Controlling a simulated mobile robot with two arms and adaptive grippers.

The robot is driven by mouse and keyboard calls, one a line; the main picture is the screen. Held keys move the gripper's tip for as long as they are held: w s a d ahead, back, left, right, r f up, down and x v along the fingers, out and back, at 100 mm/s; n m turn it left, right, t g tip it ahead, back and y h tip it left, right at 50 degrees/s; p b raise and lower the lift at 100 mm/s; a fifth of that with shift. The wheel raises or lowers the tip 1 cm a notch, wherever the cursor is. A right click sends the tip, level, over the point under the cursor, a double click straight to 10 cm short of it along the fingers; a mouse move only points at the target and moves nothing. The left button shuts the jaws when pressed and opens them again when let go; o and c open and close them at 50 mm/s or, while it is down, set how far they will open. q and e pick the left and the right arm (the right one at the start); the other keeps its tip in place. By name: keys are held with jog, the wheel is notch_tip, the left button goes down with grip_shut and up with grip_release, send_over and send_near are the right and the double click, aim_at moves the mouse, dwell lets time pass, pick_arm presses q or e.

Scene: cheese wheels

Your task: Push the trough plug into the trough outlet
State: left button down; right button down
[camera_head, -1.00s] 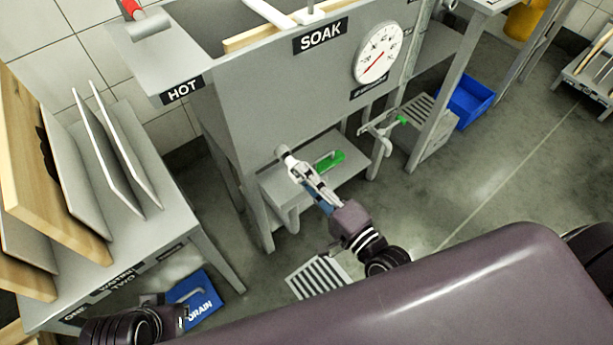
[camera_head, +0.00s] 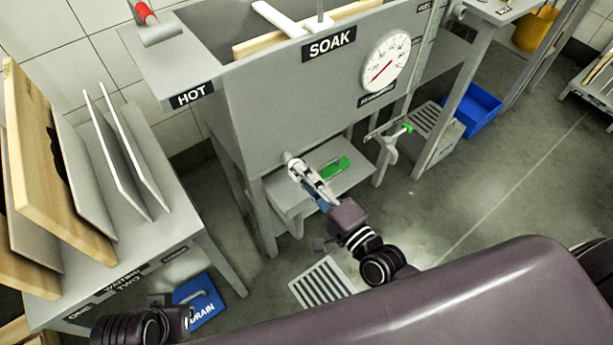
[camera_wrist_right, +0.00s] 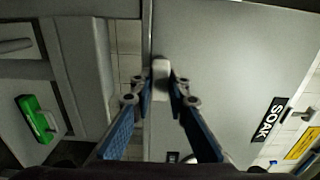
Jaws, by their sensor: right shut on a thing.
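The grey trough (camera_head: 265,110) marked SOAK stands in the middle; its front wall also shows in the wrist view (camera_wrist_right: 215,50). My right gripper (camera_head: 294,168) is at the low part of that wall. In the wrist view my right gripper (camera_wrist_right: 161,88) is shut on a small pale plug (camera_wrist_right: 160,68), held between the fingertips. The plug's pale end (camera_head: 288,156) is against or very close to the wall. The outlet itself is hidden behind plug and fingers, so I cannot tell how deep the plug sits. My left gripper (camera_head: 181,318) is at the lower left, its fingers unclear.
A grey shelf (camera_head: 345,180) under the trough holds a green-handled thing (camera_head: 335,168), also in the wrist view (camera_wrist_right: 38,118). A side table with upright boards (camera_head: 60,200) stands left. A blue crate (camera_head: 472,108) is right.

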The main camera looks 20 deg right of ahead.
jog(key=shift+w+a, duration=0.1)
jog(key=shift+w, duration=0.2)
jog(key=c, duration=1.8)
grip_release()
jog(key=shift+o, duration=0.2)
jog(key=v, duration=1.2)
